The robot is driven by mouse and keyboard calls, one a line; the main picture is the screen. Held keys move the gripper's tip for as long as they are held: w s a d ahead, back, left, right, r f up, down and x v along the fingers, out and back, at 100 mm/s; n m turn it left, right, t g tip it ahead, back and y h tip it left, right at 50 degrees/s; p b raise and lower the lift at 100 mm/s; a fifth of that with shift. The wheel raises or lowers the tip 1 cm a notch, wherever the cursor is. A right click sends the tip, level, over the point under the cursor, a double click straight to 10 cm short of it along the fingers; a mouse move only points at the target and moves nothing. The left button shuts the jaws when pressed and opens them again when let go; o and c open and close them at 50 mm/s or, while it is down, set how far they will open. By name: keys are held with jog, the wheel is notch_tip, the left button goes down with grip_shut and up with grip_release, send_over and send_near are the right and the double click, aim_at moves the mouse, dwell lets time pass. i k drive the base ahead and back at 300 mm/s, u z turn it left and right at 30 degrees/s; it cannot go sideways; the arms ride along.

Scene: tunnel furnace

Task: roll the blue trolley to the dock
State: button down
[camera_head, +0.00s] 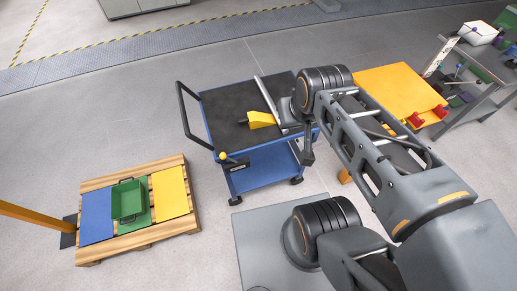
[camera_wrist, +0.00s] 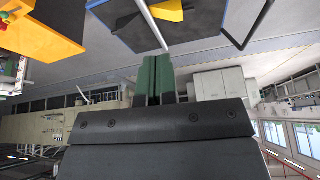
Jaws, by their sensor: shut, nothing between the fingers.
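The blue trolley (camera_head: 258,165) stands on the floor left of my arm in the head view. It has a black top, a lower shelf, wheels and a dark push handle (camera_head: 184,115) at its left end. A yellow block (camera_head: 261,120) lies on its top. In the wrist view the trolley (camera_wrist: 125,26) shows at the top of the picture, beyond the fingertips. My gripper (camera_wrist: 158,76) is shut and empty, its two green fingers together. In the head view my arm hides the trolley's right end and my fingers cannot be made out. I cannot tell which thing is the dock.
A wooden pallet (camera_head: 128,238) with blue, green and yellow panels holds a green bin (camera_head: 129,201) at left, beside a yellow post (camera_head: 30,216). An orange-topped table (camera_head: 388,84) stands at right, near a grey workbench (camera_head: 488,66). Floor behind and left of the trolley is clear.

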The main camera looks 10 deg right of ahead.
aim_at(264, 156)
jog(key=u, duration=0.05)
jog(key=k, duration=0.55)
jog(key=u, duration=0.85)
jog(key=i, duration=1.3)
jog(key=z, duration=0.3)
